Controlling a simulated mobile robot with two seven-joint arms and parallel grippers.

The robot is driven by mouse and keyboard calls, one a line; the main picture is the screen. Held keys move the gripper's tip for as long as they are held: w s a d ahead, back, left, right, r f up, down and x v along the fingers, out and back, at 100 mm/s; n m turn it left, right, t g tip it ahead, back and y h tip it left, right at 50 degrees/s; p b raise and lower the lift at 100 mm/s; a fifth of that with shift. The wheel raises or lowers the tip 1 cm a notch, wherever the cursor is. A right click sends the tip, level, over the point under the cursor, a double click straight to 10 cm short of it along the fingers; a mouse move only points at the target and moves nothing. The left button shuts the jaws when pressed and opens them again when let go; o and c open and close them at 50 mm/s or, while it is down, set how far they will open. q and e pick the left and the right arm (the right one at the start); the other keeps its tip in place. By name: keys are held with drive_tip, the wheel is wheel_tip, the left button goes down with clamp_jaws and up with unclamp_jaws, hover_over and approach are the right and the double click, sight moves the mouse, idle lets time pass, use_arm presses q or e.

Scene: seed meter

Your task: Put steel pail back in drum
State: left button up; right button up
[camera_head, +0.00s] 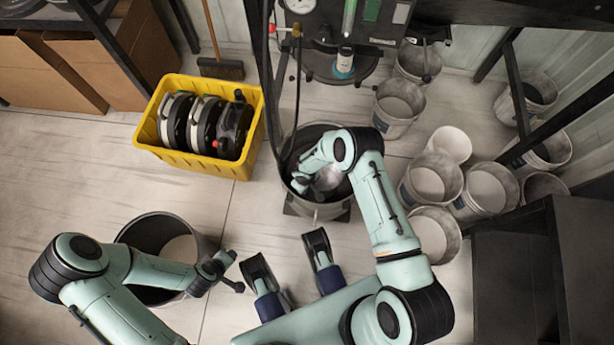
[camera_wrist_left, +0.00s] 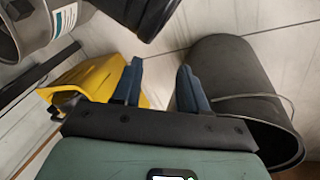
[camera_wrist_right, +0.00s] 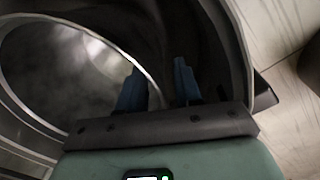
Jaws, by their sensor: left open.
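The drum (camera_head: 318,211) is a dark round container under the machine. Inside it is a silvery curved surface, apparently the steel pail (camera_head: 330,179); it also fills the left of the right wrist view (camera_wrist_right: 60,65). My right arm reaches down into the drum. My right gripper (camera_wrist_right: 158,72) has its fingers apart, with the bright rim passing close to the left finger; I cannot tell if it touches. My left gripper (camera_head: 226,270) is open and empty, beside a dark bucket (camera_head: 206,252), which shows with its wire handle in the left wrist view (camera_wrist_left: 235,75).
A yellow crate (camera_head: 215,164) with several black discs stands left of the drum. Several grey buckets (camera_head: 392,128) stand to the right. The machine (camera_head: 340,25) with hoses overhangs the drum's back. A dark cabinet (camera_head: 510,265) is at lower right. Floor between dark bucket and drum is clear.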

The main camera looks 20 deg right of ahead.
use_arm(q)
drive_tip(key=shift+r, duration=0.1)
use_arm(e)
drive_tip(key=shift+r, duration=0.1)
drive_tip(key=shift+r, duration=0.35)
wheel_tip(320, 180, up, 11)
drive_tip(key=p, duration=0.4)
drive_tip(key=s+a+m+y, duration=0.4)
drive_tip(key=s+a+y, duration=0.1)
drive_tip(key=s, duration=0.8)
use_arm(q)
drive_tip(key=s+d+r+g, duration=0.1)
drive_tip(key=s+d+r, duration=0.1)
drive_tip(key=s, duration=0.3)
drive_tip(key=shift+d+r+h, duration=0.35)
drive_tip(key=shift+r+h, duration=0.05)
drive_tip(key=shift+r, duration=0.4)
use_arm(e)
drive_tip(key=s+d+m, duration=0.1)
drive_tip(key=s+m, duration=0.1)
drive_tip(key=s, duration=0.1)
drive_tip(key=s+d+r+m+t+h, duration=0.1)
drive_tip(key=s+d+m, duration=0.1)
drive_tip(key=s, duration=0.2)
drive_tip(key=shift+s+d+r+m, duration=0.25)
drive_tip(key=shift+s+r+m, duration=0.05)
drive_tip(key=shift+m, duration=0.1)
